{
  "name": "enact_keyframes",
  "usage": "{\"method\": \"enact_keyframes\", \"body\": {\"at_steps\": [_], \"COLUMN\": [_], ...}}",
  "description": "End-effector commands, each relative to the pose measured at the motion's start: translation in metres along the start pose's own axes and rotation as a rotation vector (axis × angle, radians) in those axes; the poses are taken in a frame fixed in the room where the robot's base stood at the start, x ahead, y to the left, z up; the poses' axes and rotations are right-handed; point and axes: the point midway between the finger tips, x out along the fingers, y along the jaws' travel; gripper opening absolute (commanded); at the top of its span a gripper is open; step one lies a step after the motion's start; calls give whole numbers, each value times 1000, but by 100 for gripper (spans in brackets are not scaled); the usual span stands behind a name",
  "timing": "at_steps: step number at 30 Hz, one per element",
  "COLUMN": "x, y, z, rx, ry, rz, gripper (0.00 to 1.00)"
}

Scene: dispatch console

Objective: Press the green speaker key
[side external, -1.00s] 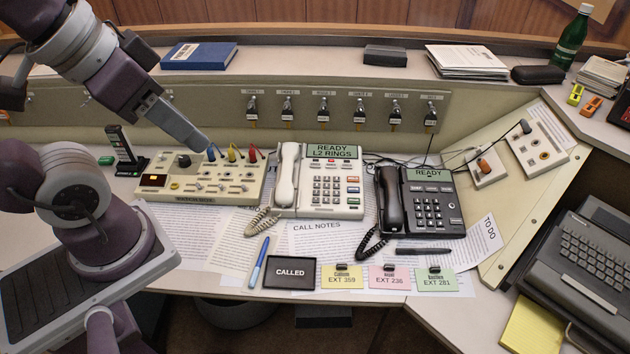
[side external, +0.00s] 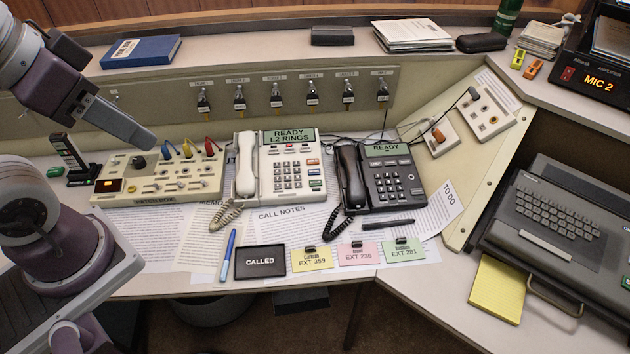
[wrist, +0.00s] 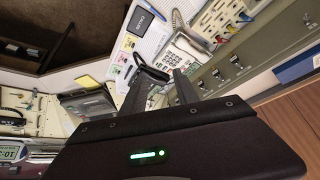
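The white desk phone (side external: 285,168) shows "READY L2 RINGS".
The switch box (side external: 160,187) has upright coloured plugs. A black phone (side external: 388,185) showing "READY" stands right of the white phone. An amplifier (side external: 595,75) reads "MIC 2".

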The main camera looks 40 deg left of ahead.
Motion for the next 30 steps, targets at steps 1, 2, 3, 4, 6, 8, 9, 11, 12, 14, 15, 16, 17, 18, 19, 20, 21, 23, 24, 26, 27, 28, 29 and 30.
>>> {"method": "enact_keyframes", "body": {"at_steps": [1,2,3,4,6,8,9,11,12,14,15,16,17,18,19,20,21,23,24,26,27,28,29,30], "x": [0,0,0,0,0,0,0,0,0,0,0,0,0,0,0,0,0,0,0,0,0,0,0,0], "y": [0,0,0,0,0,0,0,0,0,0,0,0,0,0,0,0,0,0,0,0,0,0,0,0], "z": [0,0,0,0,0,0,0,0,0,0,0,0,0,0,0,0,0,0,0,0,0,0,0,0], "rx": [0,0,0,0,0,0,0,0,0,0,0,0,0,0,0,0,0,0,0,0,0,0,0,0], "ry": [0,0,0,0,0,0,0,0,0,0,0,0,0,0,0,0,0,0,0,0,0,0,0,0], "rz": [0,0,0,0,0,0,0,0,0,0,0,0,0,0,0,0,0,0,0,0,0,0,0,0], "gripper": [36,36,36,36,36,28,21,9,1,0,0,0,0,0,0,0,0,0,0,0,0,0,0,0]}}
